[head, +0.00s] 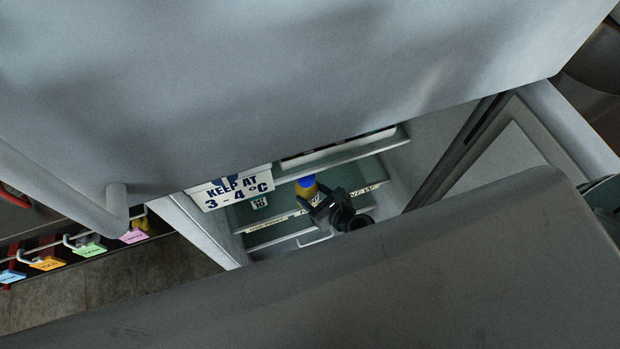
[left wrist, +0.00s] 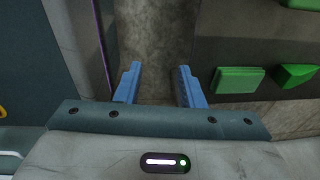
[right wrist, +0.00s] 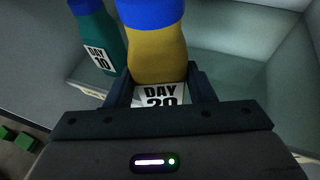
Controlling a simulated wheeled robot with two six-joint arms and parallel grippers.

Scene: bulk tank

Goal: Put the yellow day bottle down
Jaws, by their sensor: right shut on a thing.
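The yellow day bottle (right wrist: 157,58) has a blue cap and a label reading DAY 20. My right gripper (right wrist: 160,88) is shut on it, with one finger on each side of the label. In the head view the yellow bottle (head: 307,190) and my right gripper (head: 325,203) are inside the open fridge, over a shelf (head: 262,226) with a labelled front edge. I cannot tell whether the bottle's base touches the shelf. My left gripper (left wrist: 158,85) is open and empty, away from the fridge shelf.
A green bottle labelled DAY 10 (right wrist: 97,45) stands left of the yellow one. A sign reading KEEP AT 3 - 4 °C (head: 232,188) hangs at the fridge opening. Shelf room right of the yellow bottle looks clear. Coloured tags (head: 88,248) hang at lower left.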

